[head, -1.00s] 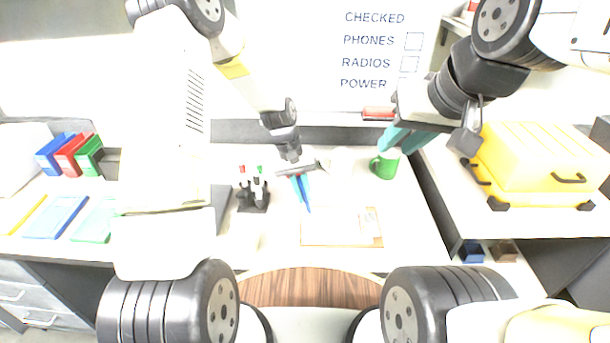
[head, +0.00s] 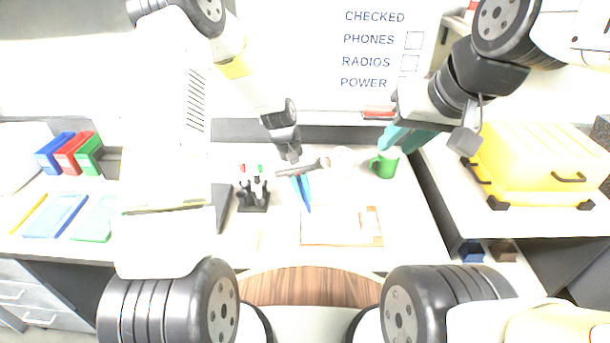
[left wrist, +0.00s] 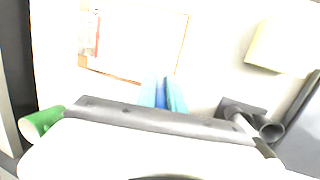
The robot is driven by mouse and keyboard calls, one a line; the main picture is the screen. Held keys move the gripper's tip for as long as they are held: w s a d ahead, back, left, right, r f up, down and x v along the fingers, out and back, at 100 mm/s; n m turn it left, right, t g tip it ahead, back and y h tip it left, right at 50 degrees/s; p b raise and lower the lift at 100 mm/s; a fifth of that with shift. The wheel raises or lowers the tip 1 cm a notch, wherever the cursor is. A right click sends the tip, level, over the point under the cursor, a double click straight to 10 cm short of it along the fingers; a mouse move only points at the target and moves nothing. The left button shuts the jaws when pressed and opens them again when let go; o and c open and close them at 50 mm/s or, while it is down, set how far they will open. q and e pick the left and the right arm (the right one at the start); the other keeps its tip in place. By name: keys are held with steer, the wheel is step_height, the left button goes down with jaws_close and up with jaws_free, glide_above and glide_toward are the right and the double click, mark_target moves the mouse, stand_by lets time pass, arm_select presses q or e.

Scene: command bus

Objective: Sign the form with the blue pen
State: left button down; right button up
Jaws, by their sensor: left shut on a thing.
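The blue pen (head: 307,201) is held upright, slightly tilted, between the teal fingers of my left gripper (head: 301,188), above the desk and just left of the clipboard's upper left corner. The left wrist view shows the pen (left wrist: 161,94) between the two fingers. The form is a white sheet (head: 332,226) on an orange-brown clipboard (head: 372,241); the form is washed out by glare and any writing on it is unreadable. My right gripper (head: 402,137) is over the back right of the desk, near the green mug; its fingertips are partly hidden, so its opening is unclear.
A dark pen holder (head: 252,201) with several markers stands left of my left gripper. A green mug (head: 386,163) stands at the back right. A yellow case (head: 527,165) sits on the right-hand counter. Colored binders (head: 71,155) stand far left.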

arm_select(q)
steer(key=shift+f, duration=0.15)
stand_by(0.3)
steer(key=shift+s+a, duration=0.25)
steer(key=shift+s, duration=0.4)
stand_by(0.6)
steer(key=shift+s+d, duration=0.25)
steer(key=shift+s, duration=0.35)
stand_by(1.0)
steer(key=shift+s+a, duration=0.25)
steer(key=shift+s, duration=0.4)
stand_by(0.9)
steer(key=shift+s+d, duration=0.3)
steer(key=shift+s, duration=0.3)
stand_by(1.0)
steer(key=shift+s+a, duration=0.25)
steer(key=shift+s, duration=0.4)
stand_by(0.8)
